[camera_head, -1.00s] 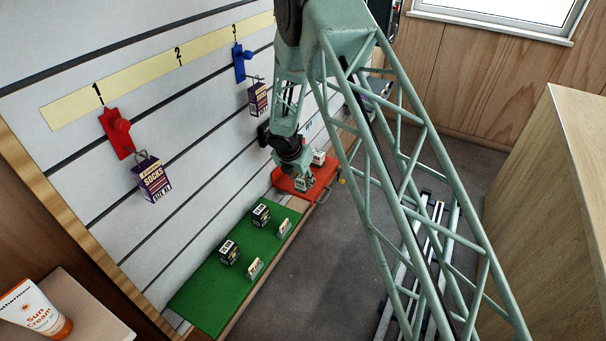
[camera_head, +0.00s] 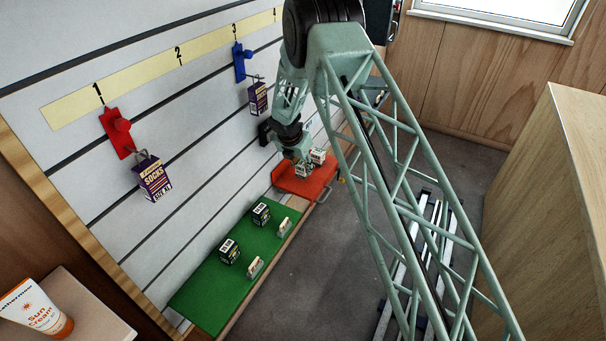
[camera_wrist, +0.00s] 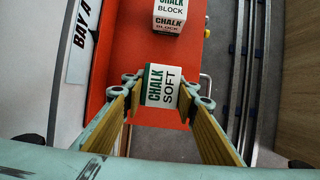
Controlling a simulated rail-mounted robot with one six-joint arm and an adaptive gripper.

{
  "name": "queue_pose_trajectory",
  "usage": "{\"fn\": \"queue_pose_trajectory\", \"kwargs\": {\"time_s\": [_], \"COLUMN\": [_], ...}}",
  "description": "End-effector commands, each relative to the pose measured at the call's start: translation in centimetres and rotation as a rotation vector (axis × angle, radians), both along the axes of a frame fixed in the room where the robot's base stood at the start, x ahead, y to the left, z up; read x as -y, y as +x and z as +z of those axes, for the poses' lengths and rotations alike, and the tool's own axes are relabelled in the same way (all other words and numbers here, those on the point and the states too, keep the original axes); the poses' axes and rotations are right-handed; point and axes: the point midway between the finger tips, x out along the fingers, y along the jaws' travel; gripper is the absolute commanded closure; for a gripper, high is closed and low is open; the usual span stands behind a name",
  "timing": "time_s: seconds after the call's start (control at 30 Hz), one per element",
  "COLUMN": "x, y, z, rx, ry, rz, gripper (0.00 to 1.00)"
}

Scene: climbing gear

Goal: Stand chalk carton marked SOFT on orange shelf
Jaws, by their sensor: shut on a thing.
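The chalk carton marked SOFT (camera_wrist: 160,85) is white with a green band. In the wrist view it sits between the fingertips of my gripper (camera_wrist: 158,92), which is shut on it. The orange shelf (camera_head: 290,184) is behind and below the carton; it also fills the middle of the wrist view (camera_wrist: 120,60). In the head view my gripper (camera_head: 303,170) is over the shelf and appears a little above it. The carton's underside and any gap to the shelf are hidden.
A white carton marked CHALK BLOCK (camera_wrist: 169,14) stands on the orange shelf, beyond the held one. A green shelf (camera_head: 205,300) holds dark boxes and small pale items. Socks boxes hang from a red hook (camera_head: 117,133) and a blue hook (camera_head: 239,65).

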Motion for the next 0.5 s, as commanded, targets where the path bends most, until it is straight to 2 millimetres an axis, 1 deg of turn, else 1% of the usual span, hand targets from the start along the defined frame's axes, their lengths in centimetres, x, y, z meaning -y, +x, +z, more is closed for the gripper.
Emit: {"fn": "queue_pose_trajectory", "kwargs": {"time_s": [0.17,0.5], "x": [0.0,0.0], "y": [0.0,0.0], "z": [-0.3,-3.2], "rx": [0.0,0.0], "ry": [0.0,0.0], "rz": [0.0,0.0], "gripper": [0.85,0.85]}}
